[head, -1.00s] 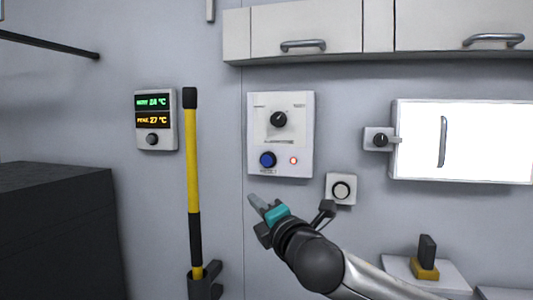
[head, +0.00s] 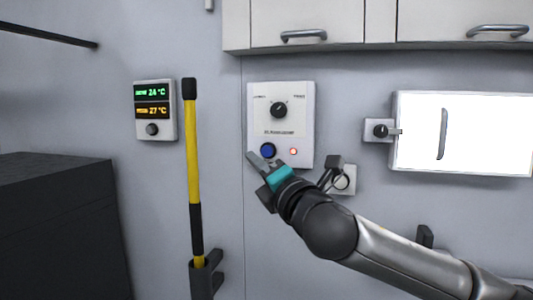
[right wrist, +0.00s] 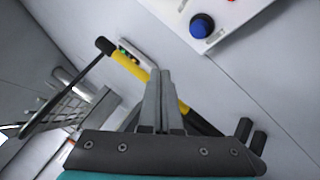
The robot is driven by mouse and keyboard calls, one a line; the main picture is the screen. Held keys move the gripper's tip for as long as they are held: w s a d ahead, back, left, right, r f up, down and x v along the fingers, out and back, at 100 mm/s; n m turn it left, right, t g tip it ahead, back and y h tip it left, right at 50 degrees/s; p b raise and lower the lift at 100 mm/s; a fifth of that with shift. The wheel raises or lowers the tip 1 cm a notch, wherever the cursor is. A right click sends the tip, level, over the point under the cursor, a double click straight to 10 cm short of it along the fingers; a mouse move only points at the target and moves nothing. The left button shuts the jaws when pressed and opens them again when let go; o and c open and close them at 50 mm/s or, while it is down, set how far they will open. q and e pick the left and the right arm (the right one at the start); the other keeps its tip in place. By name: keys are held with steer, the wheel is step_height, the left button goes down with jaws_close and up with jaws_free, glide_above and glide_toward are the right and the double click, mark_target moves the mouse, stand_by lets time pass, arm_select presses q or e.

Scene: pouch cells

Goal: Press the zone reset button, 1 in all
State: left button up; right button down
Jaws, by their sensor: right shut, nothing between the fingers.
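The blue reset button (head: 268,150) sits at the lower left of a white wall panel (head: 300,120), with a dark knob (head: 279,109) above it and a lit red lamp (head: 293,152) to its right. The button also shows at the upper right in the right wrist view (right wrist: 202,26). My right gripper (head: 254,158) is shut and empty, its fingertips just below and left of the button in the head view. In the right wrist view the closed fingers (right wrist: 160,78) appear apart from the button. My left gripper is not in view.
A yellow and black pole (head: 193,150) stands against the wall left of the panel. A temperature display (head: 154,110) hangs further left. Cabinets (head: 300,15) hang above; a bright box (head: 470,135) is at right.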

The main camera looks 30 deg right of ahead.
mark_target(269, 154)
steer(key=shift+w+d+p, duration=0.2)
steer(key=shift+w+d, duration=0.95)
steer(key=shift+d, duration=0.2)
steer(key=shift+w+d+p, duration=0.15)
steer(key=shift+w+d, duration=0.95)
steer(key=shift+d, duration=0.2)
steer(key=shift+w+d, duration=0.25)
steer(key=shift+d, duration=0.1)
steer(key=shift+w+d+p, duration=0.35)
steer(key=shift+d+p, duration=0.05)
steer(key=shift+p, duration=0.05)
stand_by(1.0)
steer(key=shift+s+a, duration=0.65)
steer(key=shift+a, duration=0.05)
